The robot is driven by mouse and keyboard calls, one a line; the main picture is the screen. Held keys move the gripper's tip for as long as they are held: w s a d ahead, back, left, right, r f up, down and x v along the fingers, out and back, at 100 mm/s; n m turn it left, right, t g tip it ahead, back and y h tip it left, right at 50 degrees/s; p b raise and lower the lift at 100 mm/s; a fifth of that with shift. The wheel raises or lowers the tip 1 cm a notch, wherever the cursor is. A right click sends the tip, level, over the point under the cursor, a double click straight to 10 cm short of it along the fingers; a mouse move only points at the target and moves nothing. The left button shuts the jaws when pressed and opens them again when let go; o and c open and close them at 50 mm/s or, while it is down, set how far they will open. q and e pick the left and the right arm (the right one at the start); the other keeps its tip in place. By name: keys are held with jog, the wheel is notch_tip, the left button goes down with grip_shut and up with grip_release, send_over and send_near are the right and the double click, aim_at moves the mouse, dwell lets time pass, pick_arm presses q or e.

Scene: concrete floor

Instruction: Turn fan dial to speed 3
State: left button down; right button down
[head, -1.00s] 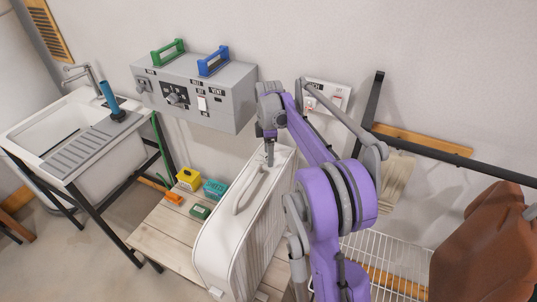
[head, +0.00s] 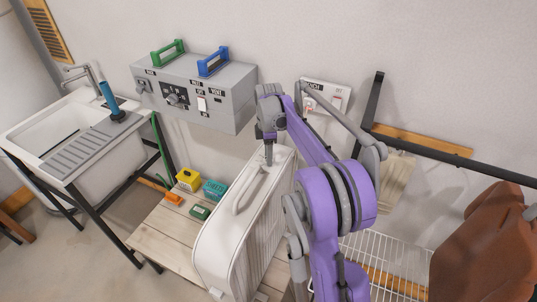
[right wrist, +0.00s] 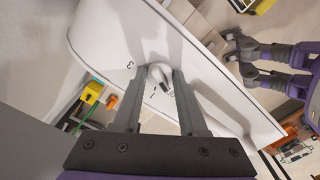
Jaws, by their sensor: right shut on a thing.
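The fan (head: 222,243) is a tall white box with a looped handle on top, standing on the wooden table. My right gripper (head: 269,158) points down at the far end of its top. In the right wrist view, my right gripper (right wrist: 164,76) is shut on the small pale fan dial (right wrist: 158,77), with a finger on each side. A "3" shows on the white top left of the dial, and other marks show just below it. The fingers partly hide the dial, so I cannot tell its exact setting. Purple and grey parts of my other arm show at the right.
The wooden table (head: 157,240) also holds a yellow box (head: 188,179), a teal basket (head: 214,189) and a green item (head: 200,211). A grey control box (head: 225,98) hangs on the wall behind. A sink (head: 60,125) stands left, a wire rack (head: 385,255) right.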

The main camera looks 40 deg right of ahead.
jog(key=shift+m, duration=0.3)
jog(key=m, duration=1.2)
jog(key=shift+m, duration=0.3)
jog(key=m, duration=0.3)
jog(key=shift+m, duration=0.3)
jog(key=m, duration=0.3)
jog(key=shift+m, duration=0.3)
jog(key=m, duration=0.6)
jog(key=shift+b, duration=0.3)
jog(key=shift+m, duration=0.3)
jog(key=shift+c, duration=2.2)
grip_release()
